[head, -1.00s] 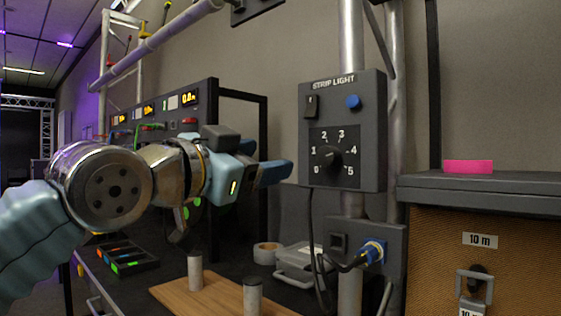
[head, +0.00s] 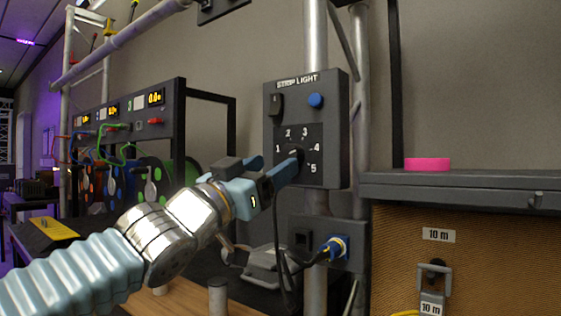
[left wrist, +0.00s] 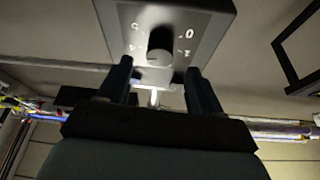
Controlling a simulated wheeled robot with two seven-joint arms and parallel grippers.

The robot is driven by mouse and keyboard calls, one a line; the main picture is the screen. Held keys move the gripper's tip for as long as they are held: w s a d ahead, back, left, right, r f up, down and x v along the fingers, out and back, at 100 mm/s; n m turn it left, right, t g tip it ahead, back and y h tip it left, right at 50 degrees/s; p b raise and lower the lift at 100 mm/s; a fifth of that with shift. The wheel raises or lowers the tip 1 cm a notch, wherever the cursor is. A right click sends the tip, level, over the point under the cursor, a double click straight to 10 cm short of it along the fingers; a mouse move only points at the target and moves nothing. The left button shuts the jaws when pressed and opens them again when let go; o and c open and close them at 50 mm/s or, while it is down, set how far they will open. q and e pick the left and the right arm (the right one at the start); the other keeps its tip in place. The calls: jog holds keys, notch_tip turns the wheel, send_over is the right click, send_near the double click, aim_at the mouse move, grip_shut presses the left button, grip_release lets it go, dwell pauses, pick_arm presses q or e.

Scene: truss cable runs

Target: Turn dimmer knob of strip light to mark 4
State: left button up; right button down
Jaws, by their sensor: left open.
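The strip light box (head: 334,120) is a dark grey panel on a vertical pole, labelled STRIP LIGHT. Its black dimmer knob (head: 297,153) sits in a dial marked 0 to 5, partly hidden by a fingertip; I cannot tell which mark it points to. My left gripper (head: 272,169) is open, with its fingers up at the dial. In the left wrist view the knob (left wrist: 160,46) stands in line with the gap between the two fingers of my left gripper (left wrist: 160,68). I cannot tell whether the fingers touch it. My right gripper is not in view.
A blue button (head: 316,101) and a black switch (head: 276,104) sit above the dial. A lower box with a blue plug (head: 335,248) and hanging cables is below. A case (head: 460,186) with a pink roll (head: 427,164) stands at right.

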aim_at(288, 155)
pick_arm(q)
jog(key=x, duration=0.4)
jog(key=c, duration=1.1)
jog(key=shift+o, duration=0.2)
jog(key=shift+r+m+p, duration=0.3)
jog(key=shift+m+p, duration=0.1)
jog(key=shift+p, duration=0.85)
jog(key=shift+f+h, duration=0.25)
jog(key=shift+h, duration=0.05)
jog(key=o, duration=1.1)
jog(key=shift+c, duration=0.2)
